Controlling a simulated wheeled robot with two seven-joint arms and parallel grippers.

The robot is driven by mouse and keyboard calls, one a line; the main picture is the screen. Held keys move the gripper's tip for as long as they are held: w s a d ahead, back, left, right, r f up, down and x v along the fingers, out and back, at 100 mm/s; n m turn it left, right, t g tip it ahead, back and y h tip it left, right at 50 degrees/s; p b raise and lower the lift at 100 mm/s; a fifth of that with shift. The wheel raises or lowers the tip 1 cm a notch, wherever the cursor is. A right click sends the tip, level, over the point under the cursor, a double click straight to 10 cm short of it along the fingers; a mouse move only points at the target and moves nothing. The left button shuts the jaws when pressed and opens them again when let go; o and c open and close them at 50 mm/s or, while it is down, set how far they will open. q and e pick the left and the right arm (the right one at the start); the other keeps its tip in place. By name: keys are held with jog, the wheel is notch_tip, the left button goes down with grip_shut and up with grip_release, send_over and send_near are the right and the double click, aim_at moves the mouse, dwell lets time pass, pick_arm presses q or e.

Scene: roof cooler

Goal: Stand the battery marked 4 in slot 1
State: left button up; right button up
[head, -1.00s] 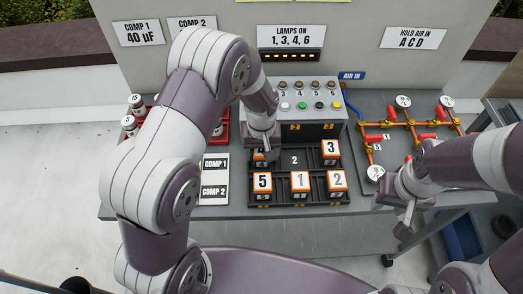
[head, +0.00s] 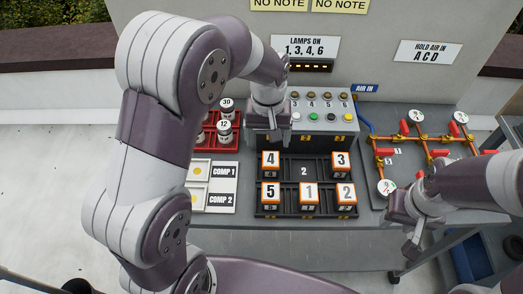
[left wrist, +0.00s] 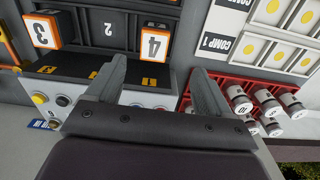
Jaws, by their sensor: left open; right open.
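The battery marked 4 (head: 271,163), an orange-and-white block, stands upright in the back-left slot of the black tray (head: 304,192), left of the empty slot marked 2 (head: 304,171). That slot's own number is not readable. The battery also shows in the left wrist view (left wrist: 155,44). My left gripper (head: 271,136) is open and empty, above and behind the battery, apart from it. In the left wrist view its fingers (left wrist: 160,80) have nothing between them. My right gripper (head: 409,245) is open and empty at the table's front right.
Battery 3 (head: 341,164) stands back right; batteries 5 (head: 270,192), 1 (head: 309,193) and 2 (head: 346,193) fill the front row. The lamp box (head: 321,134) stands close behind the tray. A red rack (head: 207,143) with canisters is left; orange air pipes (head: 425,135) are right.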

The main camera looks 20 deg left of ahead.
pick_arm(q)
jog(key=s+a+m+t, duration=0.1)
jog(key=s+a+m, duration=0.2)
jog(key=s, duration=0.9)
jog(key=shift+s+a+f, duration=0.3)
jog(key=shift+a+f, duration=0.15)
jog(key=shift+a, duration=0.55)
